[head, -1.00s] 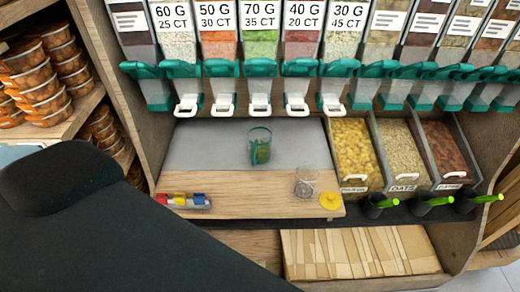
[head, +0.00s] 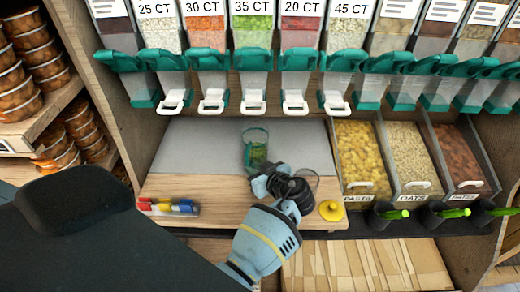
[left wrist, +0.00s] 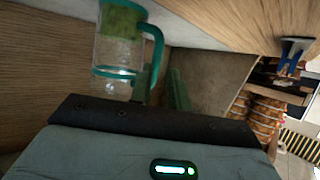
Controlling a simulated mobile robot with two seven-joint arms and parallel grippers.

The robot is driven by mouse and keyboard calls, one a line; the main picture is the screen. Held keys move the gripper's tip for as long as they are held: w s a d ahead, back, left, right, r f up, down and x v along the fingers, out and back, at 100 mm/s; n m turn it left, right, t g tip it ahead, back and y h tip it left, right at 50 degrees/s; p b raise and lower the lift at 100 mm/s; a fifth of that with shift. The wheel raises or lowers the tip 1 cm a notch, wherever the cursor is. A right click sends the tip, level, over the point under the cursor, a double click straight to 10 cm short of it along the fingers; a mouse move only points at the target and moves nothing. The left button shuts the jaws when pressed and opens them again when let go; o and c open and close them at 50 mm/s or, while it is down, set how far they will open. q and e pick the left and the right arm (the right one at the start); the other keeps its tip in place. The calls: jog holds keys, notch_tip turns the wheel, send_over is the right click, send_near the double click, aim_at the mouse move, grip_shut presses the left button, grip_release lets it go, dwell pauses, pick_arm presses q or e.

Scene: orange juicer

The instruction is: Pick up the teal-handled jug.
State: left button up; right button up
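The clear jug with teal handle and teal bands (head: 256,146) stands on the counter, with green showing through its glass. In the left wrist view the jug (left wrist: 118,50) is close, left of the fingers, with its handle facing them. My left gripper (head: 262,180) is just in front of the jug in the head view and hides part of its base. Its two green fingers (left wrist: 164,90) are apart, with nothing seen between them. The handle overlaps the left finger in the picture; I cannot tell if they touch. My right gripper is not in view.
A clear glass (head: 309,179) stands partly hidden behind my left wrist, near a yellow lid (head: 331,210). A marker tray (head: 168,207) lies at the counter's left front. Dispensers with teal spouts (head: 253,85) hang above. Bins of pasta (head: 357,152) and oats stand right.

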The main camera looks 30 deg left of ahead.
aim_at(248, 160)
pick_arm(q)
jog(key=shift+w+d+r+n, duration=0.1)
jog(key=shift+w+r+n, duration=0.2)
jog(key=shift+r+g, duration=0.25)
jog(key=shift+g, duration=0.05)
jog(key=shift+x, duration=1.35)
jog(key=p+x, duration=0.1)
jog(key=x, duration=0.4)
jog(key=shift+w+r, duration=0.1)
jog(key=shift+r, duration=0.05)
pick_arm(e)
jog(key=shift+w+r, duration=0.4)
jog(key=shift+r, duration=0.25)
pick_arm(q)
grip_shut()
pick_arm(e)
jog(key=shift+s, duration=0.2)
